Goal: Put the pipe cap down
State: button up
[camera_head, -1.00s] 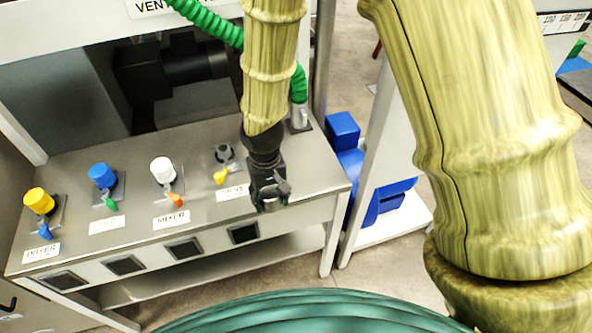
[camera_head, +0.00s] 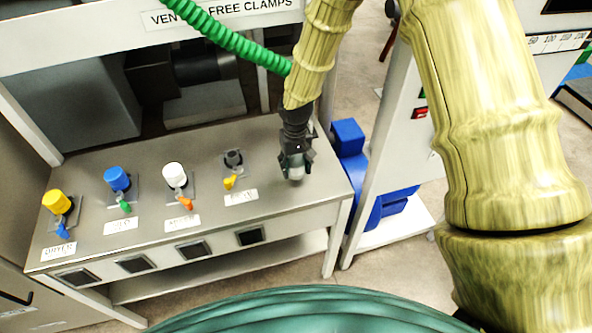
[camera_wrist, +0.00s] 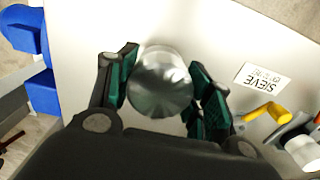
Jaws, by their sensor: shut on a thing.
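The pipe cap (camera_wrist: 160,82) is a round, shiny grey metal piece. It sits between the two green-padded fingers of my gripper (camera_wrist: 162,92) in the wrist view. In the head view my gripper (camera_head: 296,168) points down over the right end of the grey bench top (camera_head: 300,200), to the right of the SIEVE label. The cap (camera_head: 296,173) shows there as a small pale piece at the fingertips. I cannot tell whether its underside touches the bench top.
Capped pipe fittings with valve handles stand left of my gripper: yellow (camera_head: 56,202), blue (camera_head: 117,179), white (camera_head: 174,175) and an uncapped-looking grey one (camera_head: 233,160). A green hose (camera_head: 225,38) hangs above. Blue boxes (camera_head: 348,137) stand beyond the right edge.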

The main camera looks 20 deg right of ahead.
aim_at(296, 172)
jog(key=shift+f+p, duration=0.7)
jog(key=shift+f, duration=1.05)
jog(key=shift+f, duration=0.2)
jog(key=o, duration=1.1)
jog(key=shift+w+r, duration=0.1)
jog(key=shift+r, duration=0.15)
jog(key=shift+r+b, duration=1.9)
jog(key=shift+r, duration=4.05)
